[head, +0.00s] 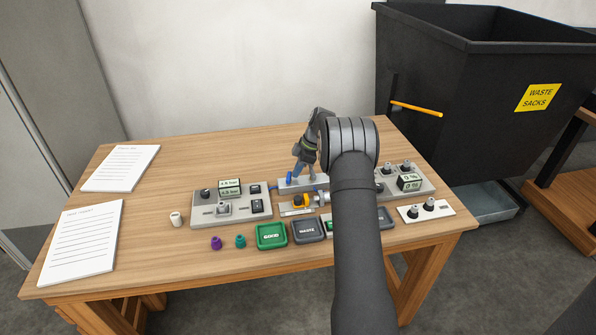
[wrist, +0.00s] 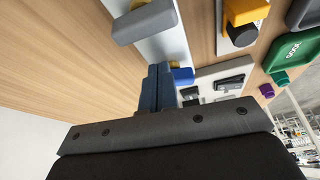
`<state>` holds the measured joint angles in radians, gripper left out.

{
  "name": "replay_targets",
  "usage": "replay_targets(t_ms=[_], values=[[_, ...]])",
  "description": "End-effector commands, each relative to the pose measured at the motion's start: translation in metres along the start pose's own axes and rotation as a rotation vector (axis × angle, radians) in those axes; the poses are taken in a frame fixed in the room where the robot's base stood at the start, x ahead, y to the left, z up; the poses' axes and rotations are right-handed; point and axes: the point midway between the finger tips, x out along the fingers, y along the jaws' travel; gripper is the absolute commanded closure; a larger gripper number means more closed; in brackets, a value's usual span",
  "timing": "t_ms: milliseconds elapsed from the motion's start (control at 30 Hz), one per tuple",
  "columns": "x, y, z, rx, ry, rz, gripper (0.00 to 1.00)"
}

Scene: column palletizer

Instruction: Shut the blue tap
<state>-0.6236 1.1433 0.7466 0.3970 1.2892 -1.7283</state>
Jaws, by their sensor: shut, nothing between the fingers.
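The blue tap (head: 289,178) has a small blue handle on a grey rail (head: 284,190) near the middle of the table. In the wrist view its blue handle (wrist: 184,75) shows just right of my fingertips, partly hidden behind them. My gripper (head: 312,176) points down at the rail, just right of the blue tap in the head view. Its dark blue fingers (wrist: 158,86) are shut together with nothing between them. They are very close to the handle; I cannot tell whether they touch it.
A grey-handled tap (wrist: 146,22) shares the rail. A yellow-handled part (head: 301,201) stands in front. A panel with displays (head: 232,207) lies left. A green tray (head: 271,236) and a grey tray (head: 308,230) are at the front. The back of the table is clear.

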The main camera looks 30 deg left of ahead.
Motion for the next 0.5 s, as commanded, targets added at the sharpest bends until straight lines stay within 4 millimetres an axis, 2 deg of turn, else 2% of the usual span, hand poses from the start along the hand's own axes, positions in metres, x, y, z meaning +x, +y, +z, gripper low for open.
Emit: replay_targets(t_ms=[500], values=[[0.0019, -0.0022, -0.0051, -0.023, 0.0, -0.01, 1.0]])
